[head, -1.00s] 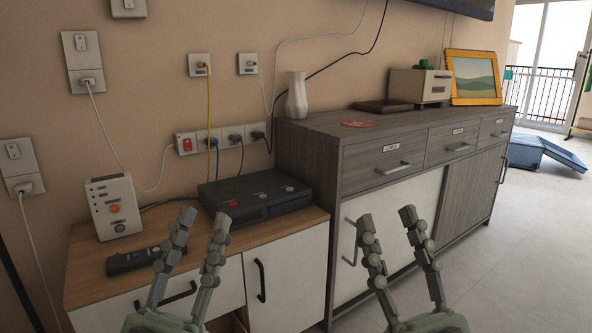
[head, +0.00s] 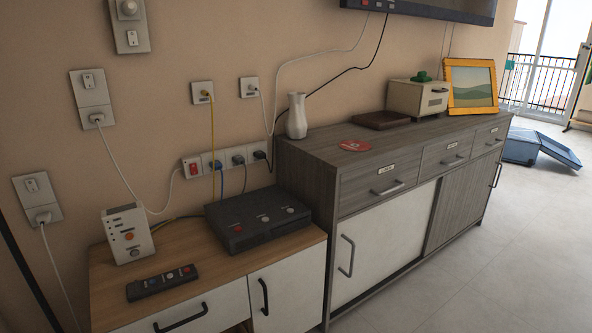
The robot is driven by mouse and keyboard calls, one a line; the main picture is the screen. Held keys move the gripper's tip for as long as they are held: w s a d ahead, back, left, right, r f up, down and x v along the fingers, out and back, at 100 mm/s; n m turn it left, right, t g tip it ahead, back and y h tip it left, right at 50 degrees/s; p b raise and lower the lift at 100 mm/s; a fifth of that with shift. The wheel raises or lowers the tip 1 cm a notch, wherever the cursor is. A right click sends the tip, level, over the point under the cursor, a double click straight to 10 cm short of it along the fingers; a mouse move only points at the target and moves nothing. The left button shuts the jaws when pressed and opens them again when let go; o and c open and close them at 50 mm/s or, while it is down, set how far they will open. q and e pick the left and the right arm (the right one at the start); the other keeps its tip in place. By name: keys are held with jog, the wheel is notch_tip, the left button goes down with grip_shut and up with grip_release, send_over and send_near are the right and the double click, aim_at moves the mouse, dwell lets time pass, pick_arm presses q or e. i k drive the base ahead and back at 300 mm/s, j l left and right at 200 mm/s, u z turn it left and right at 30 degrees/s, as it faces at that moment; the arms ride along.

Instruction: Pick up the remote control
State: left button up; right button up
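The remote control (head: 162,283) is a dark, slim bar with several coloured buttons. It lies flat near the front edge of the low wooden-topped cabinet (head: 187,246) at the lower left of the head view. It is fully visible and nothing covers it. Neither of my grippers is in the head view now.
A black set-top box (head: 256,219) sits to the right of the remote, and a white router-like device (head: 128,234) stands behind it. Cables run up to the wall sockets. A taller grey sideboard (head: 356,172) adjoins on the right. Open floor (head: 500,245) lies to the right.

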aim_at(162, 284)
jog(key=u, duration=0.75)
